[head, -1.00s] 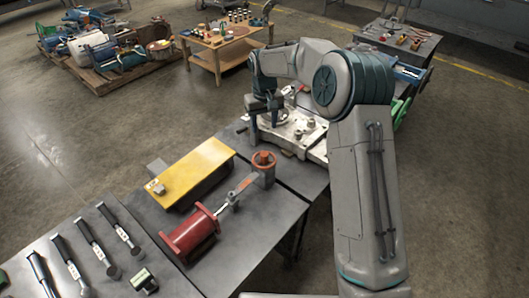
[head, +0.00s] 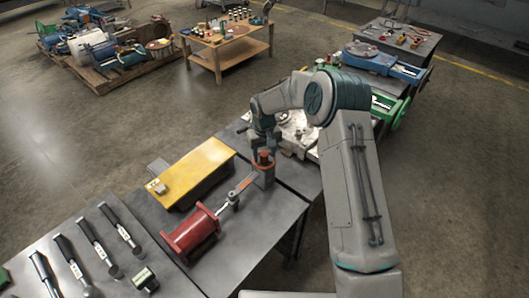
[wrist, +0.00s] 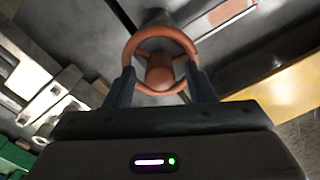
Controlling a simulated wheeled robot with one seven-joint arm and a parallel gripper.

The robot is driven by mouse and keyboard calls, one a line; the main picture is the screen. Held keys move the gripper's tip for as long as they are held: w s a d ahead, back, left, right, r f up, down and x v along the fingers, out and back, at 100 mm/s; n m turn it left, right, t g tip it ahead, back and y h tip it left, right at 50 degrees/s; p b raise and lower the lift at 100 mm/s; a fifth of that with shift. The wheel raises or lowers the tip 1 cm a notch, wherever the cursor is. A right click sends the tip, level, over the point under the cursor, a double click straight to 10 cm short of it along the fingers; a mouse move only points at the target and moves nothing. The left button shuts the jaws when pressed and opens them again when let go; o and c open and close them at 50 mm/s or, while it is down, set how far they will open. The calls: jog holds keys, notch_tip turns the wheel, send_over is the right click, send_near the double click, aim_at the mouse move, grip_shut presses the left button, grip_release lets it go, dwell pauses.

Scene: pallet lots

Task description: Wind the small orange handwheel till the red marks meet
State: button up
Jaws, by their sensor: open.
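The small orange handwheel (head: 264,154) tops a dark post on the grey bench, at the end of a link from the red cylinder (head: 191,232). In the wrist view the handwheel (wrist: 160,35) shows as a ring with a round hub at its centre. My gripper (wrist: 160,73) is open, with one dark finger on each side of the wheel's near part. I cannot tell whether the fingers touch the rim. In the head view my gripper (head: 264,146) is right at the wheel and partly covers it. I cannot make out the red marks for certain.
A yellow box (head: 195,172) lies on the bench left of the wheel. A whitish machine plate (head: 298,130) stands behind it to the right. Several dark-handled tools (head: 90,240) lie at the bench's left.

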jog(key=c, duration=1)
jog(key=shift+o, duration=0.2)
jog(key=shift+m, duration=0.3)
jog(key=shift+f+m+b, duration=0.15)
jog(key=shift+m+b, duration=1.05)
jog(key=m+b, duration=0.2)
jog(key=m, duration=0.2)
jog(key=shift+m, duration=0.3)
jog(key=m+b, duration=0.1)
jog(key=m, duration=0.3)
jog(key=shift+m, duration=2)
